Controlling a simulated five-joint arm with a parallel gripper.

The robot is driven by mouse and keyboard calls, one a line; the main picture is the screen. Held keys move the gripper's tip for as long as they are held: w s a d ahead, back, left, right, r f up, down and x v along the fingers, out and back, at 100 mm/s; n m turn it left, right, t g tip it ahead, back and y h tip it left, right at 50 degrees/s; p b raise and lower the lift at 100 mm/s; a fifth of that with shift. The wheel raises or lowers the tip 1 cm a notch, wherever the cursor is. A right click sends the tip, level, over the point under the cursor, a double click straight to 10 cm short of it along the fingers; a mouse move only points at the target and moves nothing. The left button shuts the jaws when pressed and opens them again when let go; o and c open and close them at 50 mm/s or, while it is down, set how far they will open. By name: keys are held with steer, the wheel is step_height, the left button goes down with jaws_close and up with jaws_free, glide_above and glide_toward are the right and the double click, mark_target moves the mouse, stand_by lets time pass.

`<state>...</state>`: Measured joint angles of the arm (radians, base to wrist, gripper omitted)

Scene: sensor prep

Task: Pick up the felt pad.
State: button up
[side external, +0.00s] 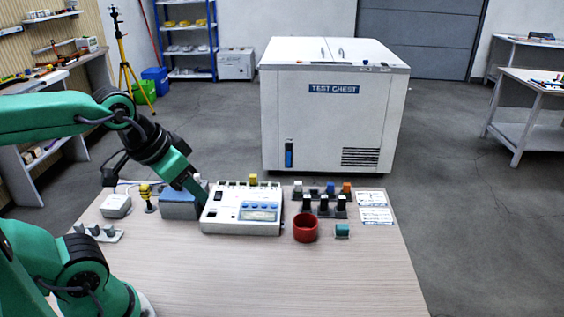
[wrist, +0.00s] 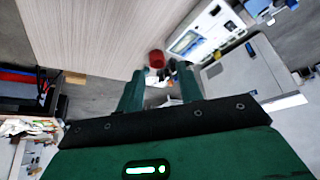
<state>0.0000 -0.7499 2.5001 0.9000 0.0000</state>
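I cannot tell for certain which thing is the felt pad. A small teal block (side external: 342,230) with a dark base sits right of the red cup (side external: 305,228). A blue-grey block (side external: 178,207) lies left of the white instrument box (side external: 243,211), partly behind my gripper. My gripper (side external: 202,199) points down at the left edge of the instrument box. In the wrist view my gripper (wrist: 158,69) has its two green fingers apart, with nothing held between them. The red cup (wrist: 156,59) shows beyond the fingertips there.
A white box (side external: 116,206), a yellow-topped post (side external: 148,196) and a strip with grey knobs (side external: 96,233) stand at the left. Dark blocks (side external: 323,205) and printed cards (side external: 375,214) are at the right. The table's front half (side external: 260,280) is clear. A test chest (side external: 325,115) stands beyond.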

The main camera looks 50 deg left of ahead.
steer(key=o, duration=0.4)
steer(key=shift+c, duration=0.2)
